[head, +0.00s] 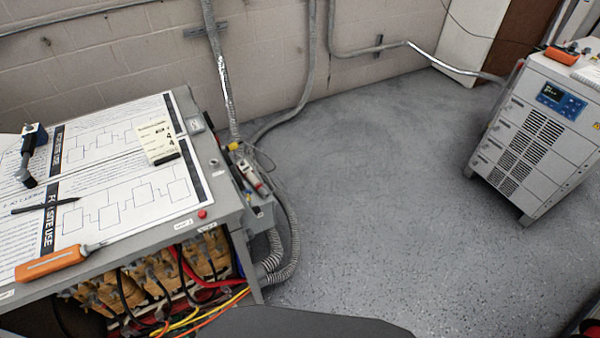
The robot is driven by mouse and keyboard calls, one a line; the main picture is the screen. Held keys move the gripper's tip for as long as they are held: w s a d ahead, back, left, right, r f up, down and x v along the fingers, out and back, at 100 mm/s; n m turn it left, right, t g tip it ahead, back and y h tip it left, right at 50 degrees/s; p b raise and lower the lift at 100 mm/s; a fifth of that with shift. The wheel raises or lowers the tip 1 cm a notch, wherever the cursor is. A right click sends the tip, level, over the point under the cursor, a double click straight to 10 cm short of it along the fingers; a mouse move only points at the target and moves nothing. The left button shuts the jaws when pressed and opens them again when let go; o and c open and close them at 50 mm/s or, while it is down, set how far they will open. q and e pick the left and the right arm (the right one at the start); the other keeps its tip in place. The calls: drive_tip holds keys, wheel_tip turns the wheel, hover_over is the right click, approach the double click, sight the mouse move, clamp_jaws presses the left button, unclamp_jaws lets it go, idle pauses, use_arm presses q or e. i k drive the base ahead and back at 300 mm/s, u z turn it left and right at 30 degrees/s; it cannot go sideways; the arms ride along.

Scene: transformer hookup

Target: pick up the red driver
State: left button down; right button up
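A driver with an orange handle (50,263) and a thin metal shaft lies on the printed sheet near the front left edge of the grey bench. Its handle points left and its shaft points right. A red-orange item (562,55) lies on top of the grey cabinet at the far right; it is too small to tell whether it is a driver. No clearly red driver can be made out. Neither of my grippers shows in the head view.
The grey cabinet (536,130) stands right. Conduits run along the wall; the floor (380,200) between is clear.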

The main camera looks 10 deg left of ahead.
sight(249, 174)
drive_tip(key=z, duration=0.6)
drive_tip(key=i, duration=3.15)
drive_tip(key=u, duration=4.05)
drive_tip(key=i, duration=0.5)
